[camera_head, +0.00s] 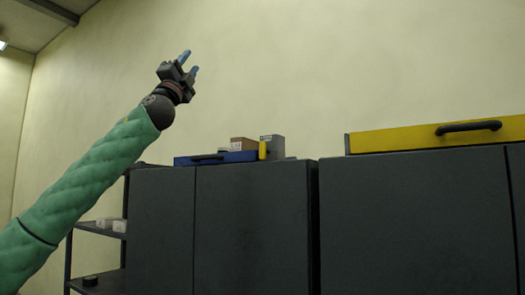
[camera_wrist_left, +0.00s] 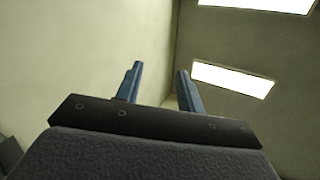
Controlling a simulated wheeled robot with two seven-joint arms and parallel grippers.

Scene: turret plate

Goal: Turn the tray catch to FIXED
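My left gripper (camera_head: 190,63) is raised high against the bare wall at the upper left of the head view. Its two blue fingers stand apart with nothing between them. In the left wrist view the same open fingers (camera_wrist_left: 158,88) point up toward the wall and ceiling. No tray catch or FIXED marking can be made out in either view. My right gripper is not in view.
Dark grey cabinets (camera_head: 420,220) fill the lower right. On top are a yellow drawer-like case (camera_head: 400,139) with a black handle, a blue case (camera_head: 190,160) and small boxes (camera_head: 272,147). A shelf rack (camera_head: 97,229) stands left. Space around the left gripper is clear.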

